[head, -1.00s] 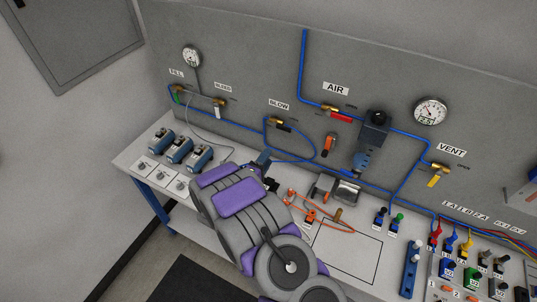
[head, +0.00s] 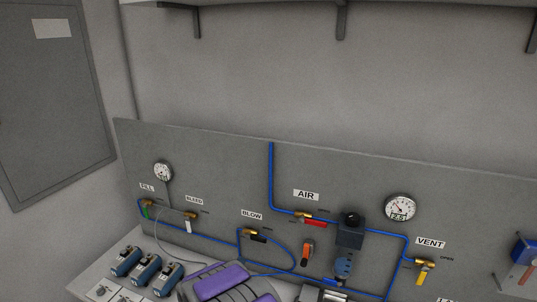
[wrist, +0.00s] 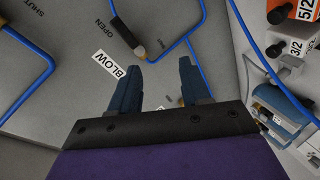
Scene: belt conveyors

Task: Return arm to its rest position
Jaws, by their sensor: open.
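My gripper (wrist: 158,85) shows in the wrist view with its two dark blue fingers spread apart and nothing between them. Beyond the fingers is the grey panel with the BLOW label (wrist: 109,67) and a black-handled valve (wrist: 127,35). In the head view my purple and grey arm (head: 225,283) is at the bottom edge, in front of the bench. The gripper itself is below or hidden in that view.
The upright grey panel (head: 230,160) carries blue tubing, gauges (head: 400,207) and valves, including a red-handled AIR valve (head: 312,220). Several blue devices (head: 147,270) stand on the bench at left. A shelf (head: 270,3) crosses above; the wall between is bare.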

